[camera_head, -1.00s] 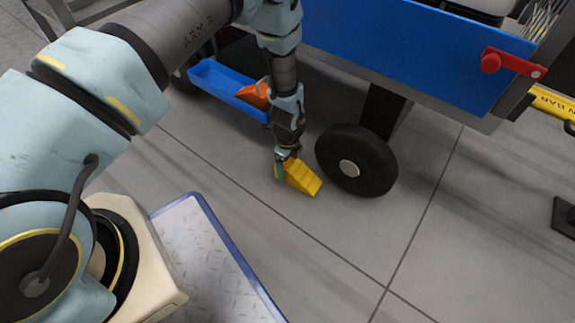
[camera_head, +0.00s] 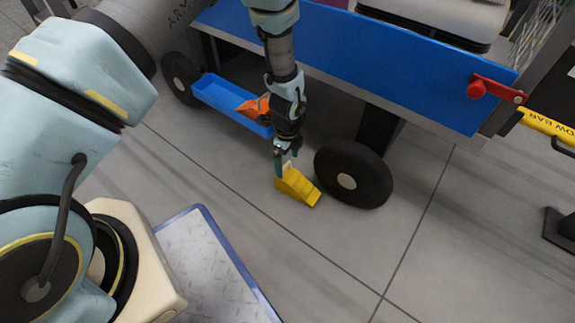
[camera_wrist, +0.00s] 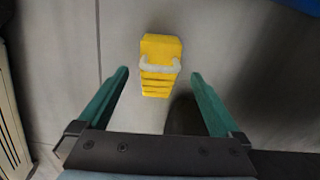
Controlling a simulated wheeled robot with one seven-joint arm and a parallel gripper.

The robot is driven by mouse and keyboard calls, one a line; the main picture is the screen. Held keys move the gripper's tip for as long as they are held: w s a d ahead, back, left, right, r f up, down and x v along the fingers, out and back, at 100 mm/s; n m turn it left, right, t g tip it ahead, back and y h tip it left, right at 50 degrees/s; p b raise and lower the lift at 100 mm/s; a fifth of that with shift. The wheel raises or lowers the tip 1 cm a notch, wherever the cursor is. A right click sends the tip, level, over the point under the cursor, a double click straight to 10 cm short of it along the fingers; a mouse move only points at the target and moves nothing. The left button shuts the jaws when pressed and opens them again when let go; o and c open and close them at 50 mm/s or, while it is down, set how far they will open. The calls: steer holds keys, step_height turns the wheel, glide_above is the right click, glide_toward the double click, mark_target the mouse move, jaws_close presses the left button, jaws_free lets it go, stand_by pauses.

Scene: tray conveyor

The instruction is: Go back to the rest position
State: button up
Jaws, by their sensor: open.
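My gripper (camera_head: 284,165) is open and empty, its green fingers pointing down just above a yellow wedge-shaped chock (camera_head: 298,187). The chock lies on the floor beside the black wheel (camera_head: 353,174) of the cart. In the wrist view the yellow chock (camera_wrist: 160,84) lies beyond and between the two open fingertips (camera_wrist: 160,74), with a pale grey handle across it. The fingers appear apart from it.
The cart has a blue side panel (camera_head: 400,80) and a red latch (camera_head: 492,89). Under it hangs a blue tray (camera_head: 222,98) with an orange chock (camera_head: 254,107), close behind my gripper. A yellow bar (camera_head: 549,125) stands at right.

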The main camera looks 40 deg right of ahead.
steer(key=shift+r, duration=0.65)
steer(key=w+a+r+n+p, duration=0.1)
steer(key=w+a+r+n, duration=0.7)
steer(key=r, duration=0.4)
steer(key=w+a+r+n+p, duration=0.2)
steer(key=w+a+r+n, duration=0.55)
steer(key=a+r, duration=0.35)
steer(key=s+a+r+n+t+p, duration=0.1)
steer(key=s+a+r+n, duration=0.2)
steer(key=a+r+n, duration=0.7)
steer(key=s+a+r+n+t+p, duration=0.1)
steer(key=s+a+r+n, duration=0.2)
steer(key=a+r+n, duration=0.65)
step_height(320, 180, up, 35)
steer(key=a+m+p, duration=0.2)
steer(key=m+p, duration=0.2)
steer(key=p, duration=3.4)
steer(key=shift+w+r, duration=0.2)
steer(key=shift+w, duration=0.2)
